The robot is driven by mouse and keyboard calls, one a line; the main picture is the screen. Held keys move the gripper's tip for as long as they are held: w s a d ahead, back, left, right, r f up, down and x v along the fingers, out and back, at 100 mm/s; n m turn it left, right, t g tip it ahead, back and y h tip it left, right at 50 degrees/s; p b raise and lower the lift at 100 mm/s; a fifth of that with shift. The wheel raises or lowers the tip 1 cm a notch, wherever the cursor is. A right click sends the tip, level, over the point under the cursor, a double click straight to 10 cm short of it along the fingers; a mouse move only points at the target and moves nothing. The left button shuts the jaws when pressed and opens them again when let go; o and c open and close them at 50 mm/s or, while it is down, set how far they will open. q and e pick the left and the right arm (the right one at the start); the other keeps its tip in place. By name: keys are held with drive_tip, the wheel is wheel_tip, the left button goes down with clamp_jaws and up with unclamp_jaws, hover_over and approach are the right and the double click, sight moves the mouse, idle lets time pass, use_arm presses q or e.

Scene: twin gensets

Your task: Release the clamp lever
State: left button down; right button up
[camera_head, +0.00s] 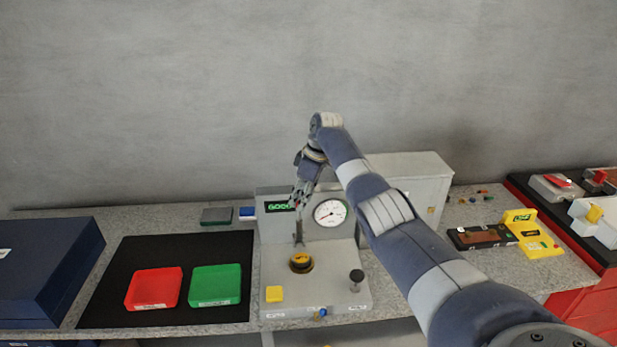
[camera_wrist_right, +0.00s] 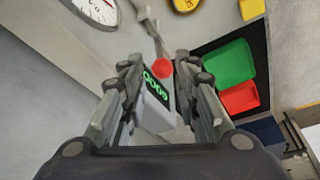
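The clamp lever (camera_head: 298,232) is a grey metal arm standing upright on the grey test fixture (camera_head: 313,295), behind a round yellow-and-black part (camera_head: 301,262). In the right wrist view the lever (camera_wrist_right: 151,32) ends in a red ball knob (camera_wrist_right: 163,68), which appears between or just beyond the fingertips. My right gripper (camera_head: 298,205) points down over the lever's upper end. In the wrist view its fingers (camera_wrist_right: 157,68) are spread apart, with no clear contact on the knob. My left gripper is not in view.
The fixture has a dial gauge (camera_head: 330,212), a green display (camera_head: 280,207), a yellow button (camera_head: 274,294) and a black knob (camera_head: 356,276). A red tray (camera_head: 154,288) and green tray (camera_head: 215,285) lie left on a black mat (camera_head: 128,262). A grey cabinet (camera_head: 425,185) stands behind my right arm.

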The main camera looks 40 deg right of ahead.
drive_tip(key=v, duration=0.8)
drive_tip(key=shift+r, duration=0.3)
drive_tip(key=shift+s+d, duration=0.1)
